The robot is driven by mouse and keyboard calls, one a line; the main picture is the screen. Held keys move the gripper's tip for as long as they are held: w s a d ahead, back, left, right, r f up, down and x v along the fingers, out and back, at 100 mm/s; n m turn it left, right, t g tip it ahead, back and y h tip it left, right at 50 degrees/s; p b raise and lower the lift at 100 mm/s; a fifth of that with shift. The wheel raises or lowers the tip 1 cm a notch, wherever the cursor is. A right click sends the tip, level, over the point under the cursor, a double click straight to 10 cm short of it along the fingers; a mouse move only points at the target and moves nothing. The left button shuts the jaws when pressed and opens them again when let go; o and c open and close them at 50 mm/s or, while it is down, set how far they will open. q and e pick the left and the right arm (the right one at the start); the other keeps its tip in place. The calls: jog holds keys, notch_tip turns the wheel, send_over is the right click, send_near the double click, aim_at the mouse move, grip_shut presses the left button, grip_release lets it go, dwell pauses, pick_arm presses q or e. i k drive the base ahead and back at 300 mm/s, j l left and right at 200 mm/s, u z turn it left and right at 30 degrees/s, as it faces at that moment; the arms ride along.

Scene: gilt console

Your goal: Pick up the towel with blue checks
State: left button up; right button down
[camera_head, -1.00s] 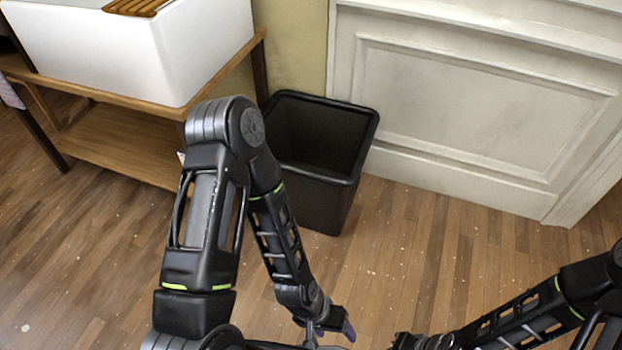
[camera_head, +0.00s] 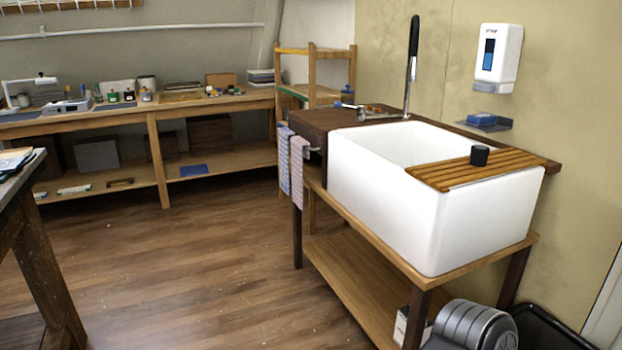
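Two checked towels hang side by side from a rail at the left end of the sink stand. The farther one (camera_head: 284,160) looks bluish and is partly covered by the nearer one. The nearer towel (camera_head: 298,172) has a fine pale check that looks pinkish; its colours are hard to tell at this size. Neither of my grippers is in view. Only a grey and black joint of one of my arms shows at the bottom right, far from the towels.
A white sink (camera_head: 430,215) sits on a wooden stand with a lower shelf (camera_head: 350,285). A dark bin (camera_head: 550,335) is at the bottom right. A long workbench (camera_head: 130,123) runs along the back, and a table (camera_head: 25,190) stands at the left. The floor (camera_head: 190,265) between is clear.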

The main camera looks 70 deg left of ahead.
aim_at(284, 141)
jog(key=u, duration=2.4)
